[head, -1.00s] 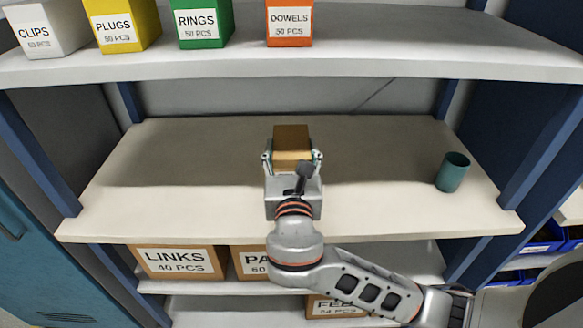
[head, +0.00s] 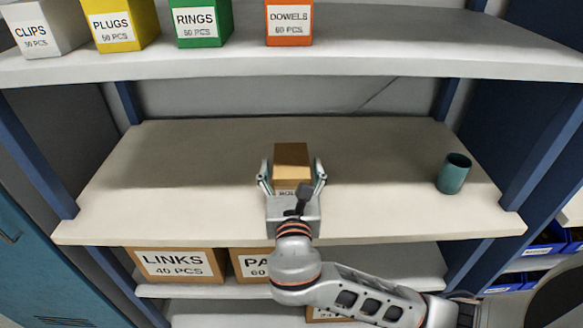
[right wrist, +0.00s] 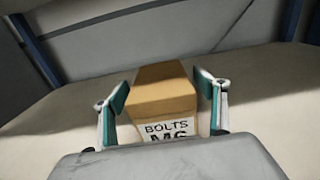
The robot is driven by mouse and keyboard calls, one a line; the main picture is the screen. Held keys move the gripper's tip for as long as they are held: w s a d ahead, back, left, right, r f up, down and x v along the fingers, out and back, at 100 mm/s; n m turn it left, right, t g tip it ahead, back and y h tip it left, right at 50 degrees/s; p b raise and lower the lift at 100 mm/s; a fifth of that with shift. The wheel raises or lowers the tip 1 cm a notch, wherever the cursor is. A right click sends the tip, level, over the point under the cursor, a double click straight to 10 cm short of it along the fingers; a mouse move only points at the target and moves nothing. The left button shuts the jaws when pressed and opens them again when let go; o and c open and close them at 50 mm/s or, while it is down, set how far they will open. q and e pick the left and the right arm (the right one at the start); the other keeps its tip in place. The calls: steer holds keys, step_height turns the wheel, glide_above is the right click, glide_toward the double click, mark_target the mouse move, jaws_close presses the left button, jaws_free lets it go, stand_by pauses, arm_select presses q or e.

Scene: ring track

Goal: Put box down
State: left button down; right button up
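A brown cardboard box (head: 291,160) stands upright on the middle shelf (head: 200,170), near its centre. In the right wrist view the box (right wrist: 165,95) shows a white label reading "BOLTS M6". My right gripper (head: 291,172) is open around the box, one finger on each side. In the right wrist view a gap shows between each teal finger pad and the box, and the gripper (right wrist: 161,95) is in front of it. The lower part of the box is hidden by my gripper's palm. My left gripper is not in view.
A teal cup (head: 453,173) stands at the right of the middle shelf. The upper shelf (head: 350,66) holds several labelled boxes, including an orange DOWELS box (head: 289,22). A LINKS box (head: 178,264) is on the shelf below. The middle shelf's left half is clear.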

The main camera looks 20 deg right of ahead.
steer(key=shift+r, duration=0.1)
steer(key=v, duration=1.2)
